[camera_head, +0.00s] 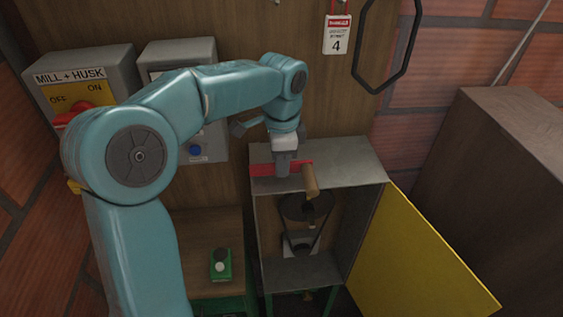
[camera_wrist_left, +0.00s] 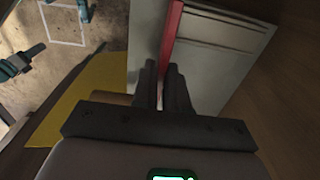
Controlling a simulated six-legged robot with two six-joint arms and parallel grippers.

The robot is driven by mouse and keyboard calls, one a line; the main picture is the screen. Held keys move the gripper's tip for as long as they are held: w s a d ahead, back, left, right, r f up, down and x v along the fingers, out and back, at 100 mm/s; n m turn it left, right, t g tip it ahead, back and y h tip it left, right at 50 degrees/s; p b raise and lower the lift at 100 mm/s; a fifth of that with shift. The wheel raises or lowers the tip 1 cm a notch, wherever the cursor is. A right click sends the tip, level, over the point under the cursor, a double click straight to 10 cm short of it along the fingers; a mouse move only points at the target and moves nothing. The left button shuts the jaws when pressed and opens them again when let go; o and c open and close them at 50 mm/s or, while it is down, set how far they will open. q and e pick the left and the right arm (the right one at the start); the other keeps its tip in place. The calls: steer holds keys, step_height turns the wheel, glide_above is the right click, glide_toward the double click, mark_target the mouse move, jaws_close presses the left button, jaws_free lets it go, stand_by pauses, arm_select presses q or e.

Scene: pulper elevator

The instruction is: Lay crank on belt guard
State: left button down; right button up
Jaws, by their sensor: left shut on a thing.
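The crank has a flat red arm (camera_head: 262,170) and a round wooden handle (camera_head: 311,181). My left gripper (camera_head: 283,172) is shut on the red arm and points down over the grey top of the belt guard (camera_head: 345,160). The handle reaches past the guard's front edge. I cannot tell whether the crank touches the top. In the left wrist view, the red arm (camera_wrist_left: 172,40) runs away from the closed fingers (camera_wrist_left: 163,78) above the grey guard (camera_wrist_left: 225,50). The fingers hide part of the arm. My right gripper is not seen.
The guard's yellow door (camera_head: 410,260) stands open to the right, showing a pulley (camera_head: 305,207) inside. Switch boxes (camera_head: 85,78) and a hanging tag (camera_head: 337,35) are on the wall behind. A green button box (camera_head: 221,266) sits at lower left. A brown block (camera_head: 495,170) stands right.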

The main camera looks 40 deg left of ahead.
arm_select(q)
steer(key=shift+w+a+f+p, duration=0.15)
steer(key=shift+a+f+p, duration=0.1)
steer(key=shift+f+p, duration=0.15)
steer(key=shift+w+f, duration=0.2)
steer(key=shift+f, duration=0.1)
steer(key=shift+s+d, duration=0.1)
steer(key=shift+s, duration=0.15)
steer(key=shift+f+b, duration=0.15)
steer(key=shift+b, duration=0.15)
steer(key=c, duration=1.2)
jaws_free()
steer(key=shift+w, duration=0.2)
steer(key=shift+o, duration=0.2)
steer(key=shift+s, duration=0.15)
step_height(320, 180, up, 12)
steer(key=shift+r, duration=0.25)
steer(key=shift+s+d, duration=0.1)
steer(key=shift+s, duration=0.05)
